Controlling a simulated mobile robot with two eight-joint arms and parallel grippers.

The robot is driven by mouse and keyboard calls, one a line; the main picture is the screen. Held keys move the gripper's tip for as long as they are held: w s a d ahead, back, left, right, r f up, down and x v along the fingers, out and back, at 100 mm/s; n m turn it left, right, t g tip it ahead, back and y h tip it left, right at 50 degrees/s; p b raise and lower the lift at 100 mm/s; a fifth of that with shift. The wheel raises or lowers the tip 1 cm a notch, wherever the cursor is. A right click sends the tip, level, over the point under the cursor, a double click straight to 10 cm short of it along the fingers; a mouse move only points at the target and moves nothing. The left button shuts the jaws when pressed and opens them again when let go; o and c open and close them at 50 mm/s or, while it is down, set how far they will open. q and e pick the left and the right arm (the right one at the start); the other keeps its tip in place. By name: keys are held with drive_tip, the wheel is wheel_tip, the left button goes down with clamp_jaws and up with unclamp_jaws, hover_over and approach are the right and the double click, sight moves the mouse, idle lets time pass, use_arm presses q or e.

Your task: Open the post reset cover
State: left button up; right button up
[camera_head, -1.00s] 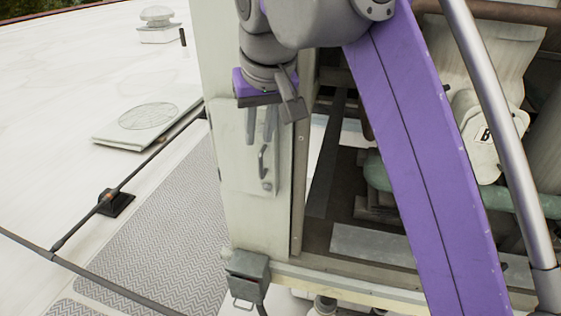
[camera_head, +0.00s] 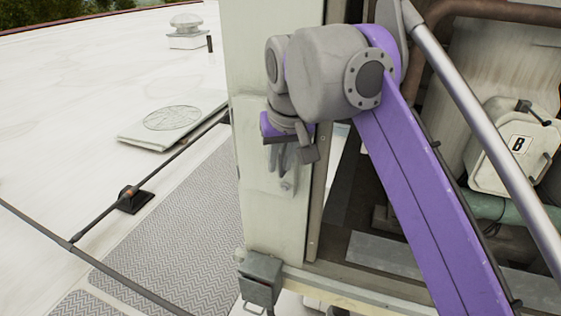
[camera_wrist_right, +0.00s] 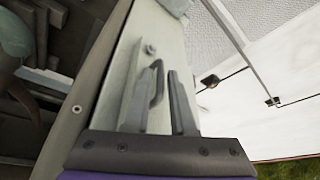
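The cover (camera_head: 262,190) is a pale panel on the front of the off-white post, with a small grey bar handle whose lower end (camera_head: 288,184) shows under my right gripper. My right gripper (camera_head: 282,160) points down in front of the cover and hides most of the handle in the head view. In the right wrist view the handle (camera_wrist_right: 156,82) stands between the two spread fingers (camera_wrist_right: 160,100), with a round fastener (camera_wrist_right: 150,49) beyond it. The fingers look apart from the handle; exact contact cannot be told. The cover lies flat on the post. My left gripper is out of view.
A grey box (camera_head: 260,280) hangs low on the post. A railing (camera_head: 160,170), grey walkway matting (camera_head: 180,235) and open white roof lie to the left.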

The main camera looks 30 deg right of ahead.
clamp_jaws()
idle(1.4)
